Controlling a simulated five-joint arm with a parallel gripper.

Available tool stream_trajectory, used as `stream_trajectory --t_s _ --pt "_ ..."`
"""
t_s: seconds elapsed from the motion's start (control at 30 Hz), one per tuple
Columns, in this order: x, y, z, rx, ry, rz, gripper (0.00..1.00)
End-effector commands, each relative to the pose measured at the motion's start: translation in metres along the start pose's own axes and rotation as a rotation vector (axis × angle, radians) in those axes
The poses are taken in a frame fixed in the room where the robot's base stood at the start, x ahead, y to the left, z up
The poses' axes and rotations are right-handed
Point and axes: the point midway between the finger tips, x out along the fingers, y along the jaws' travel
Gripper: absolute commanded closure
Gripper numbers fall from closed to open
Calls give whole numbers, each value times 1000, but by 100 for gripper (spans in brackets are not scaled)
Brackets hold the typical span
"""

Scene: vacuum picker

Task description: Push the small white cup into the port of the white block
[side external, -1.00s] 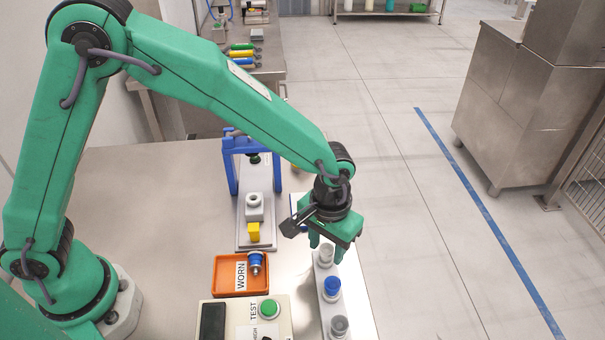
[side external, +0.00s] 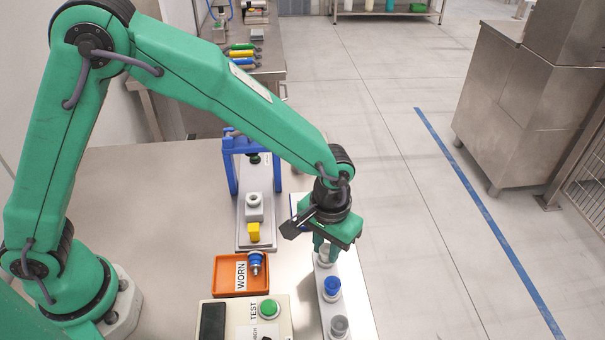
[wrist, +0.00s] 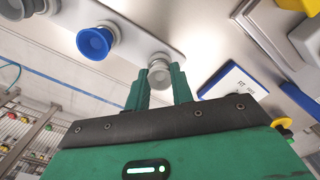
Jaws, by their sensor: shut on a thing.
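My gripper (side external: 326,249) is shut on the small white cup (side external: 326,261), which stands at the far end of a pale rack (side external: 319,273). In the wrist view the cup (wrist: 159,76) sits between the two green fingertips (wrist: 160,84), still at the rack. The fingers hide part of the cup in the side view. The white block (side external: 254,213) stands on a light grey plate to the left of my gripper. Its round port (side external: 254,198) faces up and looks empty.
A blue cup (side external: 332,286) and a grey cup (side external: 339,326) share the rack. A yellow piece (side external: 254,232) is in front of the block, with a blue frame (side external: 231,170) behind. An orange WORN tray (side external: 228,287) and a test box (side external: 239,309) stand nearer.

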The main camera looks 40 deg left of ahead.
Motion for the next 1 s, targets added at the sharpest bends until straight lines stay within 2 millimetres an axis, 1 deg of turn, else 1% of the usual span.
stream_trajectory --t_s 0.27,1.0 --pt "-2 0 0 0 1 1 100" --pt "-23 0 0 0 1 1 100"
